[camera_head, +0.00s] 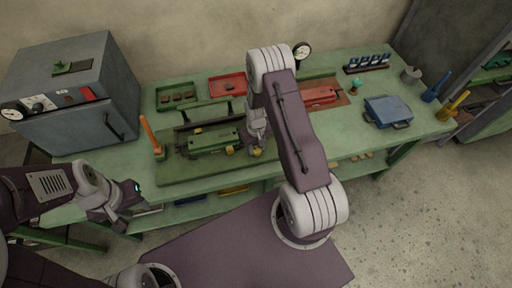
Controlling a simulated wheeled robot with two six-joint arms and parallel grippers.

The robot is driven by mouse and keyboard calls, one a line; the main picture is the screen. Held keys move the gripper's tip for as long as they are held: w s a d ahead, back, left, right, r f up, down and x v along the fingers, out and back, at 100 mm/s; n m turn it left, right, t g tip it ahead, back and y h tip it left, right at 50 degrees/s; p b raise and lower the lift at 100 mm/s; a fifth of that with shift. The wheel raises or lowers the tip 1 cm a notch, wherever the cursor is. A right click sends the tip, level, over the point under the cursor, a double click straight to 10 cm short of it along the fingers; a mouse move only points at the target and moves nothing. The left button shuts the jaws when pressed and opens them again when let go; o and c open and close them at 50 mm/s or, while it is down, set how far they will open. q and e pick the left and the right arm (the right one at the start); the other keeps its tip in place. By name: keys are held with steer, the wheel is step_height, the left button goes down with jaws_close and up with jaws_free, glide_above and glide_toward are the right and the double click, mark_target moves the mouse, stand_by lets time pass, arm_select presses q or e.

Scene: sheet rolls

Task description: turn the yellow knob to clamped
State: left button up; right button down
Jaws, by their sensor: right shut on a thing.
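The yellow knob (256,151) is at the right front of a green clamp fixture (212,142) on the workbench. My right gripper (257,144) reaches down from above and is shut on the knob. The fingers and my arm hide part of it, so its setting cannot be read. A smaller yellow part (229,150) shows on the fixture's front, left of the knob. My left gripper (128,207) hangs before the bench's front left edge, away from the fixture. Its fingers are too small to tell open from shut.
An orange upright handle (150,134) stands left of the fixture. A blue box (387,111) and blue and yellow handles (455,103) are at the right. A grey oven-like box (75,90) stands at the left.

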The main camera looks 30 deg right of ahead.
steer(key=m+b, duration=0.1)
steer(key=m, duration=0.8)
steer(key=shift+d+b, duration=0.15)
steer(key=shift+b, duration=0.25)
steer(key=m, duration=0.4)
steer(key=shift+b, duration=0.35)
steer(key=shift+r+m, duration=0.1)
steer(key=shift+m, duration=2)
steer(key=c, duration=0.9)
jaws_free()
steer(key=shift+s, duration=0.1)
